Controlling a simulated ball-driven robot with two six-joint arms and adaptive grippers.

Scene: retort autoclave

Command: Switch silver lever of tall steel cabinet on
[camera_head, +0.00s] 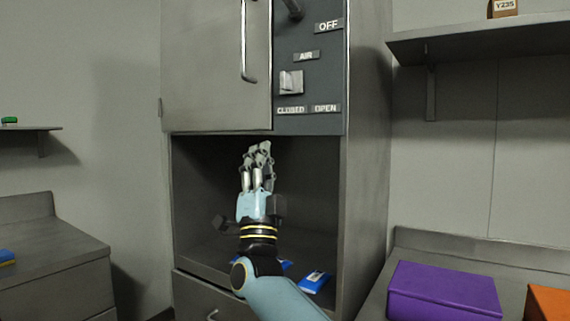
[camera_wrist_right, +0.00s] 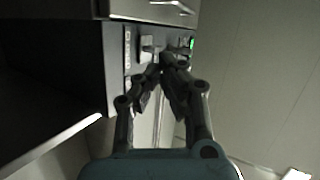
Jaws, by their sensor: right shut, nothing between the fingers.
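The tall steel cabinet (camera_head: 215,70) stands in the middle of the head view. Its dark control panel (camera_head: 310,70) is right of the upper door. A silver AIR switch (camera_head: 290,82) sits lower, above the CLOSED and OPEN labels. My right gripper (camera_head: 259,152) is shut and empty, pointing up in front of the open bay below the panel. In the wrist view the fingers (camera_wrist_right: 160,80) point toward panel fittings (camera_wrist_right: 150,46). The left gripper is out of view.
Blue packs (camera_head: 314,282) lie on the bay floor behind my arm. A long door handle (camera_head: 247,42) stands left of the panel. A purple box (camera_head: 443,290) sits on the right counter. A shelf (camera_head: 480,38) is at upper right. A green light (camera_wrist_right: 191,43) shows in the wrist view.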

